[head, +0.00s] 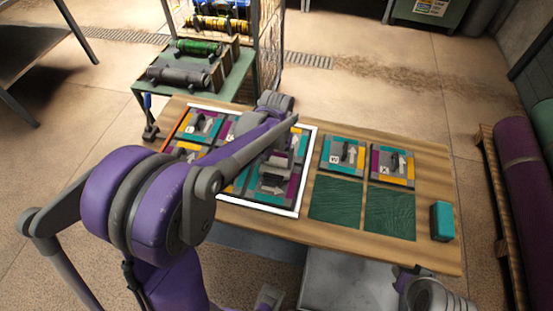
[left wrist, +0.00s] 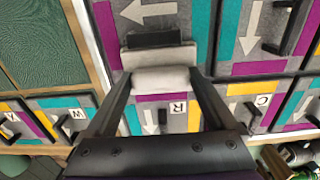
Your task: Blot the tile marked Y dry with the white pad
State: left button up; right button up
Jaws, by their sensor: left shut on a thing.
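My left gripper (left wrist: 165,85) is shut on the white pad (left wrist: 163,79), which sits between its fingertips with a dark bar beside it. In the head view the left gripper (head: 278,158) is over the right part of the white frame, partly hidden by my arm. The pad is over the edge of a tile with a white arrow (left wrist: 148,10) inside the frame; I cannot tell whether it touches. That tile's letter is hidden. Other tiles show R (left wrist: 178,106), C (left wrist: 263,101) and W (left wrist: 75,114). I cannot surely read a Y on any tile. My right gripper is not in view.
The white frame (head: 314,150) holds several tiles with dark handles on the wooden table (head: 435,185). Two tiles lie right of it, behind two green squares (head: 390,214). A teal block (head: 442,221) stands near the right edge. A green side table (head: 233,82) stands behind.

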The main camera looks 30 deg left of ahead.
pick_arm(q)
jog(key=shift+a, duration=0.1)
jog(key=shift+s+a+f, duration=0.1)
jog(key=shift+a, duration=0.25)
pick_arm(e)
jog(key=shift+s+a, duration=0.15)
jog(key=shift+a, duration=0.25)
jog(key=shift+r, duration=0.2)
pick_arm(q)
jog(key=shift+r, duration=0.9)
jog(key=shift+p, duration=0.35)
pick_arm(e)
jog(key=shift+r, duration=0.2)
